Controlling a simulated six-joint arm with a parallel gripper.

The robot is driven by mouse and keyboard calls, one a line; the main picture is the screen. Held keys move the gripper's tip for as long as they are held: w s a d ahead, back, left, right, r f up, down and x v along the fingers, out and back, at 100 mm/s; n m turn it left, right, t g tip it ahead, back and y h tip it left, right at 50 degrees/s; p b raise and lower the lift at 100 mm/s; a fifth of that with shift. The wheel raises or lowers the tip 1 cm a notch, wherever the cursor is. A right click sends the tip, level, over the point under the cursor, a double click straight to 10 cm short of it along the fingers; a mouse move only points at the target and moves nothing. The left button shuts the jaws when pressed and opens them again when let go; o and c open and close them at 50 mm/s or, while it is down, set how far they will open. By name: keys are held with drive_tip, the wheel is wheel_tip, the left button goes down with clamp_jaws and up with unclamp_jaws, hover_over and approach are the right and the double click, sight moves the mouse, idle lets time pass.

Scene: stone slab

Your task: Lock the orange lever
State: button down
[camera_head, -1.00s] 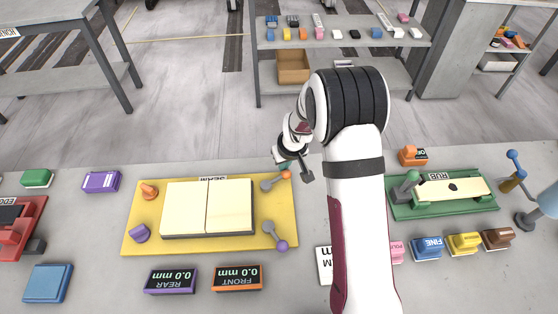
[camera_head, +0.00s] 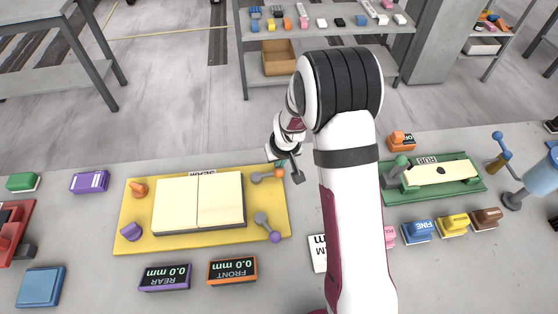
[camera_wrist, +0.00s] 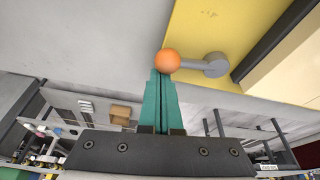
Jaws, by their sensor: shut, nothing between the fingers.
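The orange lever (camera_head: 268,176) is a grey arm with an orange ball, at the far right corner of the yellow base plate (camera_head: 135,244). Its ball points right, away from the grey pivot. In the wrist view the orange ball (camera_wrist: 168,61) is at the fingertips and the grey arm runs right to its pivot (camera_wrist: 215,64). My gripper (camera_head: 280,163) is shut and empty, its teal fingers together just behind the ball. In the wrist view the tips of my gripper (camera_wrist: 160,72) appear to touch the ball; exact contact is unclear.
A purple-ball lever (camera_head: 268,228) sits at the near right of the plate. Two cream panels (camera_head: 198,203) fill its middle.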

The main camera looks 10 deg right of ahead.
idle(0.3)
drive_tip(key=w, duration=0.4)
drive_tip(key=shift+d+f, duration=0.15)
drive_tip(key=shift+f, duration=0.1)
drive_tip(key=v, duration=0.9)
drive_tip(key=shift+s+a+r, duration=0.15)
drive_tip(key=shift+a+r, duration=0.25)
drive_tip(key=s+r+m+g, duration=0.2)
drive_tip(key=s+r, duration=0.3)
drive_tip(key=s, duration=1.1)
drive_tip(key=s+r+m+g+y, duration=0.1)
drive_tip(key=s+r+m, duration=0.4)
drive_tip(key=s, duration=1.2)
drive_tip(key=shift+r+g, duration=0.35)
drive_tip(key=shift+g, duration=0.05)
